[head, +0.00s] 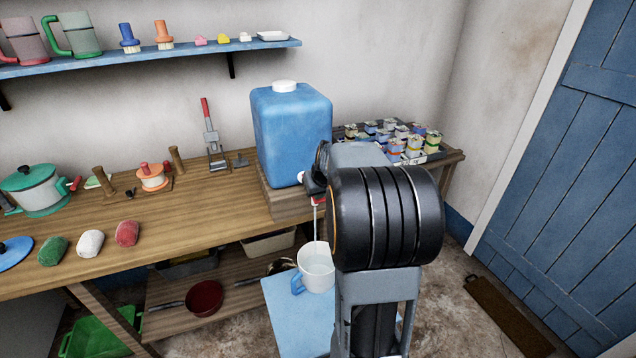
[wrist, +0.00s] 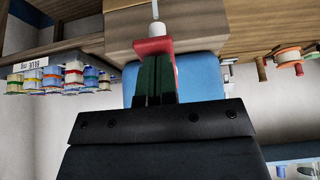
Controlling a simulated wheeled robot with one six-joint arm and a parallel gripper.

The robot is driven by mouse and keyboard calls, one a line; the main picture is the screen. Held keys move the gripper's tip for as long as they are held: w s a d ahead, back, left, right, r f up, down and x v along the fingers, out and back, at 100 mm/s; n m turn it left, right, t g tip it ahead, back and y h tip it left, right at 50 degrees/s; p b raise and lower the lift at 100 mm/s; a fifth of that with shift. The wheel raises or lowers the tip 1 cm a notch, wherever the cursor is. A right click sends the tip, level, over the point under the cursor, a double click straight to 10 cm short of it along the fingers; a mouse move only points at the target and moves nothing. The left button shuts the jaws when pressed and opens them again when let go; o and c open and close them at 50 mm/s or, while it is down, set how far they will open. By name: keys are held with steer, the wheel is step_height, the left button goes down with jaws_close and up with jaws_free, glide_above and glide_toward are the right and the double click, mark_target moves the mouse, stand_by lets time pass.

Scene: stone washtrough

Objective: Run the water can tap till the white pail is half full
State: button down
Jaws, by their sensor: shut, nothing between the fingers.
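The blue water can (head: 291,130) with a white cap stands on a wooden block at the bench's front edge. Its red tap lever (wrist: 154,46) and white spout (wrist: 156,27) show in the wrist view. A thin pale stream falls from the tap (head: 315,201) into the white pail (head: 316,277). The pail has a blue handle and stands upright below the tap; a pale surface shows inside, but its exact level is unclear. My gripper (wrist: 156,85) is shut and empty, its fingertips at the red lever; I cannot tell whether they touch. My arm hides part of the tap area.
The pail stands on a light blue surface (head: 290,312). A tray of small cans (head: 396,138) lies right of the water can. A dustpan-like tool with a red handle (head: 211,135) stands to its left. A lower shelf (head: 165,318) holds pans. A blue door (head: 570,170) is at right.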

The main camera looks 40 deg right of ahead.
steer(key=shift+r+p, duration=0.55)
steer(key=shift+r, duration=0.25)
steer(key=shift+r, duration=0.25)
step_height(320, 180, up, 4)
steer(key=p, duration=0.3)
steer(key=shift+s+r, duration=0.15)
steer(key=shift+r, duration=0.1)
steer(key=v, duration=0.9)
steer(key=shift+w+r+b, duration=0.2)
steer(key=shift+w+b, duration=0.15)
steer(key=shift+b, duration=0.1)
steer(key=shift+d, duration=0.1)
